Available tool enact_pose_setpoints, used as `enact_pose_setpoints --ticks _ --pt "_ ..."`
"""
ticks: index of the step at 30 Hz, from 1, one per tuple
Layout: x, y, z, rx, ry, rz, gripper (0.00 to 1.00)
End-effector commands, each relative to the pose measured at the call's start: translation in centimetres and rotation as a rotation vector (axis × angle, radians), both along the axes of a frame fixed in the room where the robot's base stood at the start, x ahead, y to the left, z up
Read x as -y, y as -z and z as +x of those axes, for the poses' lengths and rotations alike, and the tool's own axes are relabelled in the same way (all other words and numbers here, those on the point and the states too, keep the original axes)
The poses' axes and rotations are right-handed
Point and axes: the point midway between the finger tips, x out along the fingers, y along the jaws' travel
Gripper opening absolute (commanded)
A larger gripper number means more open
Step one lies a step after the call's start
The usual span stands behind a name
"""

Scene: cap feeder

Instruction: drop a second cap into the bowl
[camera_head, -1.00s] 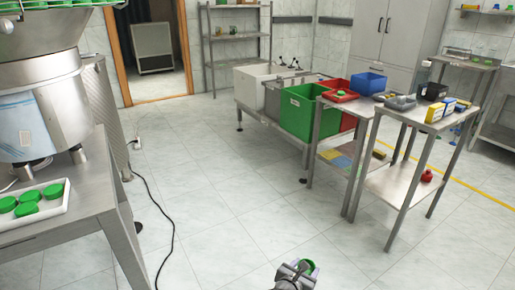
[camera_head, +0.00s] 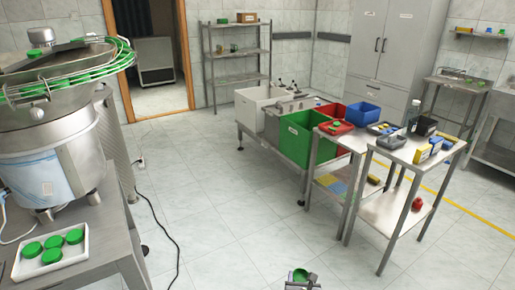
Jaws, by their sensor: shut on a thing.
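The feeder's metal bowl (camera_head: 50,108) stands at the upper left, with a green spiral track (camera_head: 85,77) around its top. Its inside is mostly hidden from this angle. A white tray (camera_head: 72,261) on the metal table below holds several green caps (camera_head: 53,256). My gripper (camera_head: 301,281) shows at the bottom edge, right of centre, shut on a green cap (camera_head: 301,274). It is over the open floor, well to the right of the bowl and tray; most of it is cut off by the frame.
The feeder's metal table (camera_head: 110,246) is at the left, with a black cable (camera_head: 165,222) on the floor beside it. A green bin (camera_head: 306,138) and two small metal tables with boxes stand to the right.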

Motion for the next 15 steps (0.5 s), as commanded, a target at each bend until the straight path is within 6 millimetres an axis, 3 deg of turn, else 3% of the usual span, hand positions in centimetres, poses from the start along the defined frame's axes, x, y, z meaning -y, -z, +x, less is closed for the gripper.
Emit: enact_pose_setpoints --ticks 1,15 --pt "0.1 -1.7 -0.3 -0.002 -0.007 0.000 0.28" --pt "0.4 -6.8 -3.1 -0.002 -0.069 0.001 0.28"
